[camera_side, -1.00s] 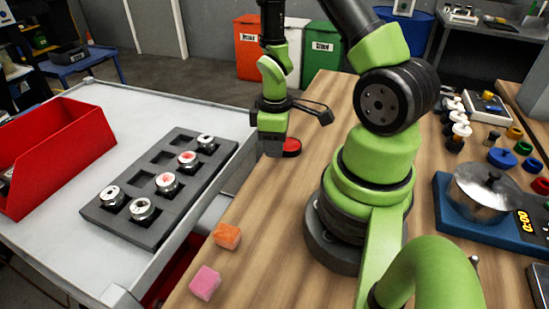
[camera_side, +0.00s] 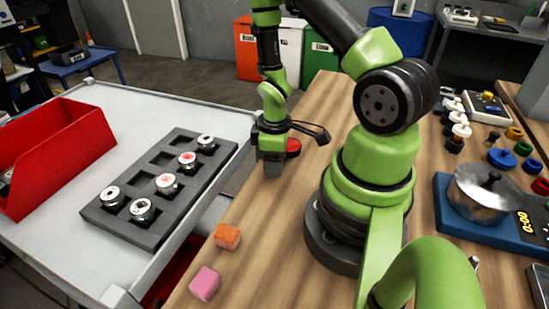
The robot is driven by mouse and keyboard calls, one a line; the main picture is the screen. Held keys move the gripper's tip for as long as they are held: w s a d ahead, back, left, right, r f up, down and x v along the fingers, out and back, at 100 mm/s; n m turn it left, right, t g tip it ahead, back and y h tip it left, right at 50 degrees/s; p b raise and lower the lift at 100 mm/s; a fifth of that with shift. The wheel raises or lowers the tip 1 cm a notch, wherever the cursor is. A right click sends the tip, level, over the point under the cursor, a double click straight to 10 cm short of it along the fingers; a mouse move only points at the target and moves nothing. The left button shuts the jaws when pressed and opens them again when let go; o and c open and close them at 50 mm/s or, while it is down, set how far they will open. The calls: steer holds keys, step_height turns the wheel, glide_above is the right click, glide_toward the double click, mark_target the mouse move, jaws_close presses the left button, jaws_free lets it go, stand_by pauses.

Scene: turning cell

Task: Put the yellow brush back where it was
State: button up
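I cannot make out a yellow brush in this view. My gripper (camera_side: 272,172) points down over the left part of the wooden bench (camera_side: 262,210), near its edge. Its fingers show only as a small grey block, so I cannot see a gap or anything held between them. A red round object (camera_side: 294,147) sits just behind and to the right of it, partly hidden by the gripper.
An orange block (camera_side: 227,236) and a pink block (camera_side: 205,283) lie at the bench's front left. A grey tray (camera_side: 118,228) with several metal parts and a red bin (camera_side: 75,150) stand on the left cart. A pot (camera_side: 485,200) stands at right.

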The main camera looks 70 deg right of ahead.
steer(key=shift+r, duration=0.1)
steer(key=a+r+m+t, duration=0.2)
steer(key=a+r, duration=0.1)
steer(key=r, duration=0.9)
steer(key=a+r+m+t, duration=0.2)
steer(key=a+r, duration=0.1)
steer(key=r, duration=0.8)
steer(key=s+a+r+m+t+y, duration=0.2)
steer(key=s+a+r+m+t, duration=0.1)
steer(key=s+a+r, duration=0.2)
step_height(320, 180, up, 2)
steer(key=shift+a+r, duration=0.2)
steer(key=shift+a, duration=0.85)
